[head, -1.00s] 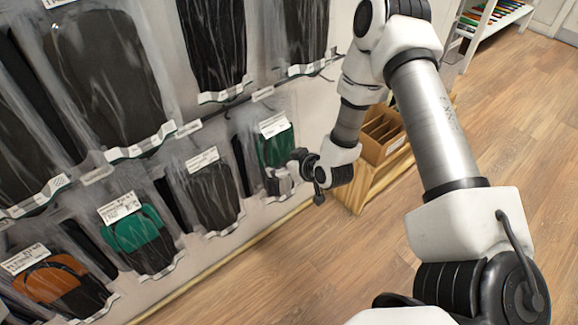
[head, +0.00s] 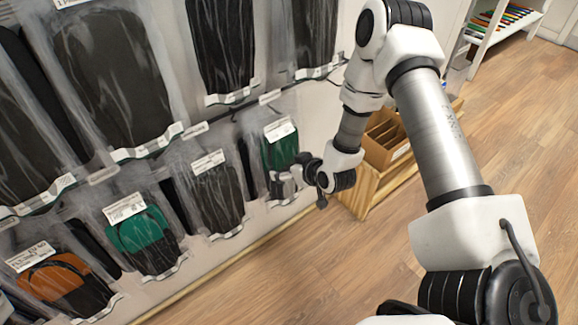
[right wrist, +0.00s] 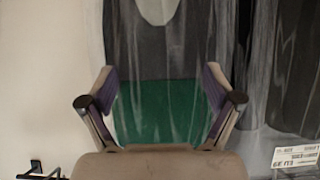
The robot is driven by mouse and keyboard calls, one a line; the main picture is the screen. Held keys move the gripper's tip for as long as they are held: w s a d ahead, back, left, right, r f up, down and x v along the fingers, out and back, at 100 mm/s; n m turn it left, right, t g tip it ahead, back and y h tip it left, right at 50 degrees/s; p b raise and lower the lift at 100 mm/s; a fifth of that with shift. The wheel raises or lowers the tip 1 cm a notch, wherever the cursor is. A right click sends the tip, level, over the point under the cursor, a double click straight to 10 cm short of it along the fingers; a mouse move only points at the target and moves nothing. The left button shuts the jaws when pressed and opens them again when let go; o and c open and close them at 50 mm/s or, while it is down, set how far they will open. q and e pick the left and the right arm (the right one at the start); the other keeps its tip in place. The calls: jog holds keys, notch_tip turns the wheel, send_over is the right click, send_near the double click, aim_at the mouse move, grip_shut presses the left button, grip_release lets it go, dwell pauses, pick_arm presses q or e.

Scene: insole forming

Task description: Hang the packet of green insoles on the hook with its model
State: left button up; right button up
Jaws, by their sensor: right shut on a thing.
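The packet of green insoles (head: 279,153) is clear plastic with a white label at its top, at the right end of the lower row. My right gripper (head: 287,183) is shut on its lower part. In the right wrist view the packet's green part (right wrist: 160,112) lies between the two fingers of the right gripper (right wrist: 160,95). Its top runs out of that view, so I cannot tell if it is on a hook. Another green and black packet (head: 142,236) hangs further left in the same row. My left gripper is not in view.
A dark insole packet (head: 217,195) hangs just left of the held one, and an orange one (head: 62,283) at the lower left. Large dark packets (head: 115,75) fill the upper row. A wooden box unit (head: 385,145) stands right of the wall.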

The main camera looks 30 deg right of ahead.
jog(key=o, duration=0.9)
